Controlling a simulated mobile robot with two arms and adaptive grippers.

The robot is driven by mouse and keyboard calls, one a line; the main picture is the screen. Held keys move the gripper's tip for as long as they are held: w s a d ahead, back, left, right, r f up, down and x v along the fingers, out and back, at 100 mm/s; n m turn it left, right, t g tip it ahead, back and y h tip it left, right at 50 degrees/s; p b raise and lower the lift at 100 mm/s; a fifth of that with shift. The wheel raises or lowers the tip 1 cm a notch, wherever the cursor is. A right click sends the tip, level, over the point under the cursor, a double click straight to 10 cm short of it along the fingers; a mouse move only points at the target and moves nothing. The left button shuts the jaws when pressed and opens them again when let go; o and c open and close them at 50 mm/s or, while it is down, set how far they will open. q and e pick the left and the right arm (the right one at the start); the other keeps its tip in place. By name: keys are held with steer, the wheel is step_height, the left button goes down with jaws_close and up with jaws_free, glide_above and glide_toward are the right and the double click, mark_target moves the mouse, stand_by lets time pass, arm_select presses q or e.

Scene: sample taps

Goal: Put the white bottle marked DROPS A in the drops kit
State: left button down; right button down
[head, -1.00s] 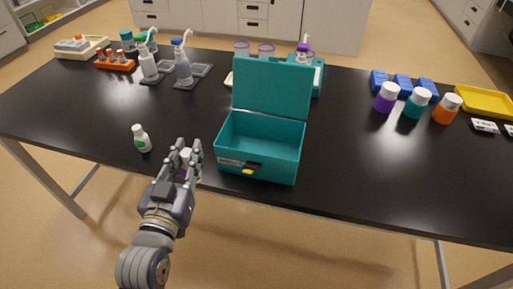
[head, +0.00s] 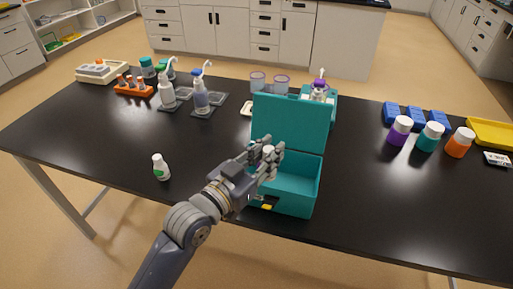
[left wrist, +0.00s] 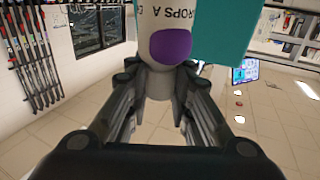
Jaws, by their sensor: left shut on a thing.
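My left gripper (head: 266,160) is shut on the white bottle marked DROPS A and holds it over the left part of the drops kit. In the left wrist view the bottle (left wrist: 150,18) shows its DROPS A lettering and a purple patch between the fingers. In the head view the fingers hide most of it. The drops kit is a teal box (head: 292,204) with its lid (head: 290,122) standing open. The lid also shows in the left wrist view (left wrist: 222,30). My right gripper is not in view.
A second white bottle with a green label (head: 161,168) stands left on the black table (head: 110,145). Wash bottles (head: 201,95) and an orange rack (head: 134,87) stand at the back left. Purple (head: 399,131), teal (head: 430,138) and orange (head: 459,143) jars stand at the right.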

arm_select(q)
steer(key=w+a+f+p, duration=0.1)
steer(key=w+a+f, duration=0.3)
steer(key=w, duration=0.4)
steer(key=shift+w+f, duration=0.15)
steer(key=shift+w, duration=0.05)
steer(key=shift+f+b, duration=0.45)
steer(key=shift+f, duration=0.1)
steer(key=shift+f, duration=0.1)
steer(key=c, duration=1.5)
jaws_free()
steer(key=shift+o, duration=0.4)
